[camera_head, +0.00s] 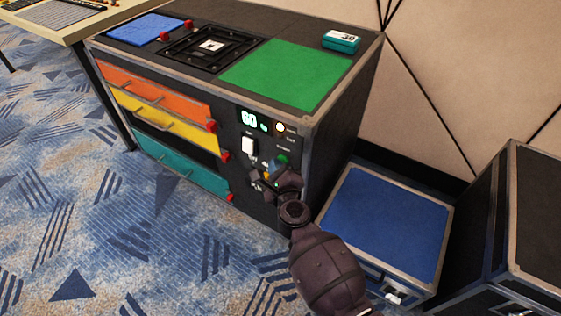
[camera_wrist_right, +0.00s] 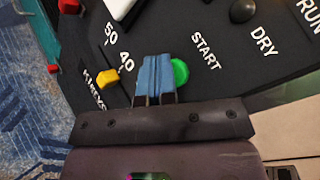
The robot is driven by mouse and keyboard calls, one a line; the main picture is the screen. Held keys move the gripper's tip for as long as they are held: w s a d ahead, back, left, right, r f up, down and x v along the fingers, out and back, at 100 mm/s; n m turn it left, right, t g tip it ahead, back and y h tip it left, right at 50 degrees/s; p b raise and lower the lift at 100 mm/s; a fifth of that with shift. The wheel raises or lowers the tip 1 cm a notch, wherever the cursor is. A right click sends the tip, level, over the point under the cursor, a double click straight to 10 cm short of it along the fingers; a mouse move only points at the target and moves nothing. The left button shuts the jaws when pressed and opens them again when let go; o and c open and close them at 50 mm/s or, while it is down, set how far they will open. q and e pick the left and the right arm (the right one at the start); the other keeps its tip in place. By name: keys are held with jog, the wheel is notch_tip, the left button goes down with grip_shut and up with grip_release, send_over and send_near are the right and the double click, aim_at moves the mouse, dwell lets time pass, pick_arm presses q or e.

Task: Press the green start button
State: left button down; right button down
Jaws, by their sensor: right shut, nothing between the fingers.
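The green start button (camera_head: 283,160) is on the dark front panel of the cabinet, right of its drawers. It also shows in the right wrist view (camera_wrist_right: 181,72), beside the word START, partly covered by my fingers. My right gripper (camera_head: 270,167) is in front of this panel. Its blue fingertips (camera_wrist_right: 155,74) are shut together with nothing between them. In the wrist view they overlap the button's left edge; I cannot tell whether they touch it. My left gripper is not in view.
The panel also has a lit display (camera_head: 248,116), a white switch (camera_head: 248,146) and a yellow knob (camera_wrist_right: 106,78). Drawers with red corner pieces lie to the left. A blue-topped case (camera_head: 385,225) stands close on the right, with a dark case (camera_head: 535,215) beyond it. Carpet is open at front left.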

jog(key=shift+s+a, duration=0.5)
jog(key=shift+s, duration=0.3)
jog(key=shift+s+a, duration=0.1)
jog(key=s+a, duration=0.1)
jog(key=s, duration=0.1)
jog(key=s+a, duration=0.1)
jog(key=s, duration=0.1)
jog(key=shift+a, duration=0.4)
jog(key=shift+w, duration=0.1)
dwell(0.6)
